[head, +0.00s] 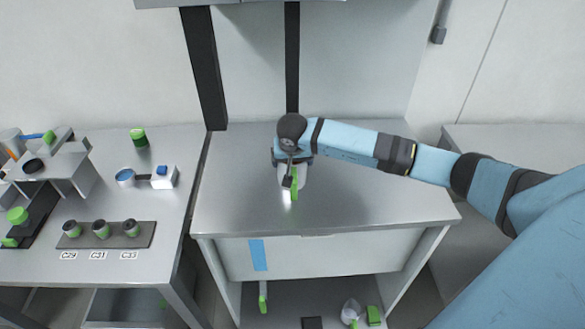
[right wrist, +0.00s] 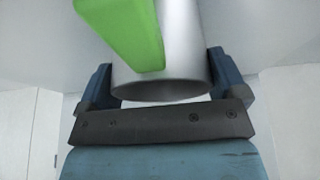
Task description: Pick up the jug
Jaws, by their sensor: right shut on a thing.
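The jug (head: 305,172) is pale grey with a green handle (head: 294,184). It is at the middle of the grey table (head: 360,205), mostly hidden under my right gripper (head: 292,156). In the right wrist view the jug's metallic body (right wrist: 190,60) is between the two blue fingers of my right gripper (right wrist: 160,85), with the green handle (right wrist: 125,30) in front of it. The gripper is shut on the jug's body. I cannot tell whether the jug touches the tabletop. My left gripper is not in view.
A left table carries a tray (head: 140,240) with several green-and-grey knobs, a green-topped jar (head: 138,138), a blue-topped cup (head: 125,178) and a small grey rack (head: 60,170). Green and white items (head: 373,315) lie on the lower shelf. A dark post (head: 292,60) stands behind.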

